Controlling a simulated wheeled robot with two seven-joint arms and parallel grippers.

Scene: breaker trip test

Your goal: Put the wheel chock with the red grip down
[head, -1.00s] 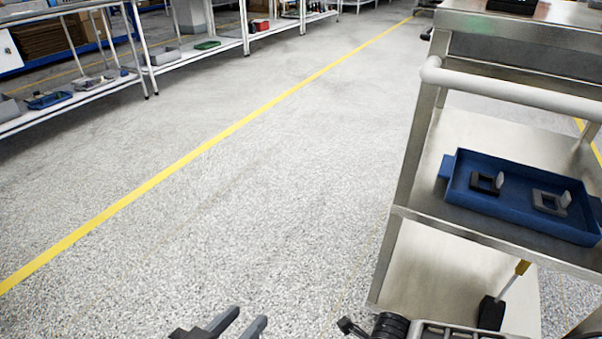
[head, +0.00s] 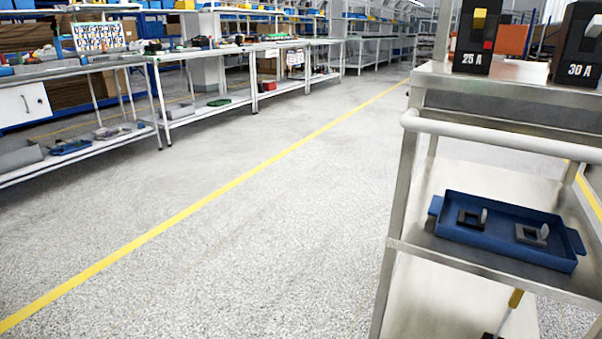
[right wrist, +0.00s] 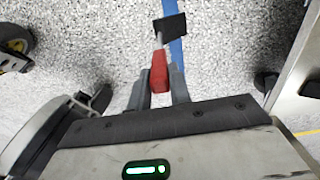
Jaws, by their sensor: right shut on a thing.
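The wheel chock with the red grip (right wrist: 159,72) shows in the right wrist view. Its dark block (right wrist: 170,28) is at the far end of a thin rod, over the speckled floor beside a blue floor stripe. My right gripper (right wrist: 160,88) is shut on the red grip, one finger on each side. I cannot tell whether the block touches the floor. The head view does not show this chock or either gripper.
A steel cart (head: 500,135) stands at right, with breakers marked 25 A (head: 474,40) and 30 A (head: 577,45) on top and a blue tray (head: 505,245) on its shelf. A yellow-gripped tool (head: 515,300) is low at the cart. Open floor lies left, beyond it benches (head: 90,68).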

